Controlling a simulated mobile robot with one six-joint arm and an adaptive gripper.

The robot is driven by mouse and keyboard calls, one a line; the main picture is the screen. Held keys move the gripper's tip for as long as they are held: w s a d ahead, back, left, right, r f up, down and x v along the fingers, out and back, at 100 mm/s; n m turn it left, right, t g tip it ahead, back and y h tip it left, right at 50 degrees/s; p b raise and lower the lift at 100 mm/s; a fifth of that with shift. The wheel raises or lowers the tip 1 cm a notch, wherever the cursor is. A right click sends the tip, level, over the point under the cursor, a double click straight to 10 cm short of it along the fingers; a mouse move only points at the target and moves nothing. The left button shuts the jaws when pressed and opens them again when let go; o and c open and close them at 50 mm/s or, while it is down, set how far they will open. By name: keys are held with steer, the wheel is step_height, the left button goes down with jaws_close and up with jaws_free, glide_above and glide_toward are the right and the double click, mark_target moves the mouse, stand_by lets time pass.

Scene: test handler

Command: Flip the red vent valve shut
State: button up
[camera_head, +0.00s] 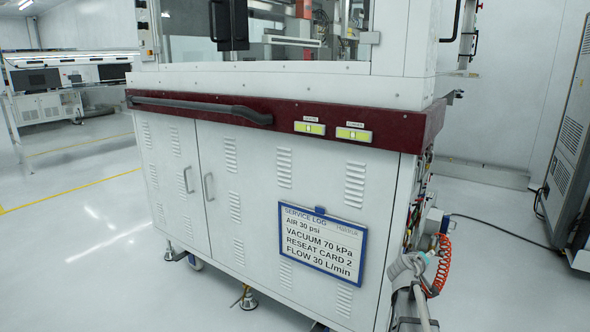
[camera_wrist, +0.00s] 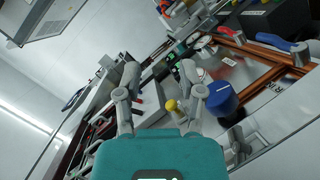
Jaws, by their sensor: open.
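In the wrist view, a short red lever handle (camera_wrist: 229,32), which looks like the vent valve's, sits on copper-coloured pipework at the upper right. It looks roughly in line with the pipe, but it is too small to tell surely whether the valve is open or shut. My gripper (camera_wrist: 159,73) is open, its two grey fingers spread with nothing held. The red handle is beyond and to the right of the fingers, apart from them. In the head view my gripper (camera_head: 408,265) shows partly at the cabinet's right side; the red handle cannot be made out there.
A blue-handled lever (camera_wrist: 274,41) sits on the pipework right of the red one. A blue cylinder (camera_wrist: 221,98) and a yellow knob (camera_wrist: 171,105) are close to the fingers. A coiled orange hose (camera_head: 441,265) hangs by the cabinet (camera_head: 255,200).

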steer(key=s+a+f+m+g+y+p, duration=0.1)
steer(key=s+a+f+g+y+p, duration=0.15)
steer(key=s+a, duration=0.55)
steer(key=s+a+f+g+y+p, duration=0.15)
steer(key=s+a+g+y, duration=0.25)
steer(key=s+a, duration=0.4)
steer(key=s+a+f+m+g+y+p, duration=0.1)
steer(key=s+a+g+y+p, duration=0.25)
steer(key=s+a, duration=0.5)
step_height(320, 180, up, 37)
steer(key=p, duration=3.6)
steer(key=shift+f+p, duration=0.15)
steer(key=shift+p, duration=0.2)
steer(key=shift+d, duration=0.25)
